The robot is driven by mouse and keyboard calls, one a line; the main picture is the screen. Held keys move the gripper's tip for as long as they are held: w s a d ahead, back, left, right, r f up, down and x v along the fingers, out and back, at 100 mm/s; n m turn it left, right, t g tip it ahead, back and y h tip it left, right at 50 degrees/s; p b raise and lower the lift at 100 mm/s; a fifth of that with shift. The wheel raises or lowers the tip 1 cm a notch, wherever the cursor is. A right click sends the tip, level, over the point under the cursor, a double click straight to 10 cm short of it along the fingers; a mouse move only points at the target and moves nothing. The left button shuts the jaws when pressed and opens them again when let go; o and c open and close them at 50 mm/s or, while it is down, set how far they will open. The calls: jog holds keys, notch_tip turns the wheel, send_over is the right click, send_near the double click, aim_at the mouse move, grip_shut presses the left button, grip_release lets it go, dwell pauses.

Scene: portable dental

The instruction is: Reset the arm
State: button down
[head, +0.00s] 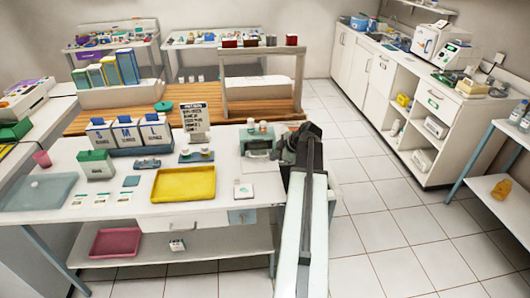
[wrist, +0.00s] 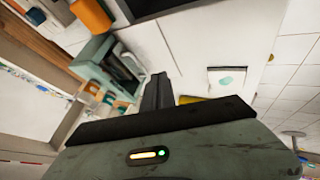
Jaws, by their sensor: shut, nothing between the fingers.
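My arm (head: 307,215) reaches forward from the bottom of the head view along the right end of the white table (head: 140,205). My gripper (head: 288,151) is at the far end of the arm, beside a small grey-green device (head: 257,142). In the wrist view my gripper (wrist: 158,92) shows two dark fingers together with nothing between them. The grey-green device (wrist: 108,70) is to their left in that view. A white card with a green mark (wrist: 227,80) lies to their right. Part of the gripper is hard to make out in the head view.
A yellow tray (head: 184,184), a teal tray (head: 38,192) and blue-and-white boxes (head: 128,135) stand on the table. A pink tray (head: 116,240) is on the shelf below. White cabinets (head: 420,100) line the right wall. The tiled floor (head: 360,215) right of my arm is clear.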

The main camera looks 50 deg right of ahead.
jog(key=shift+f, duration=0.1)
jog(key=w+a+n+y, duration=0.1)
jog(key=w+a+n, duration=0.1)
jog(key=w+a, duration=0.5)
jog(key=w+a+n+g+y, duration=0.1)
jog(key=w+a, duration=0.2)
jog(key=a, duration=0.8)
jog(key=w+a+n+y, duration=0.1)
jog(key=w+a+n, duration=0.1)
jog(key=w+a, duration=0.5)
jog(key=s+a+f+g, duration=0.2)
jog(key=a, duration=0.9)
jog(key=s+a+f+g, duration=0.1)
jog(key=s+a, duration=0.1)
jog(key=a, duration=1)
jog(key=s+a+f+m+g+h, duration=0.25)
jog(key=s+a+m, duration=0.25)
jog(key=s+a, duration=0.25)
jog(key=s+d+m, duration=0.1)
jog(key=m, duration=0.2)
jog(key=s+d+m+g, duration=0.1)
jog(key=m, duration=0.2)
jog(key=s+d+m, duration=0.1)
jog(key=m, duration=0.1)
jog(key=shift+s+d+m+g+h, duration=0.1)
jog(key=shift+s+m+g+h, duration=0.15)
jog(key=shift+m+h, duration=0.15)
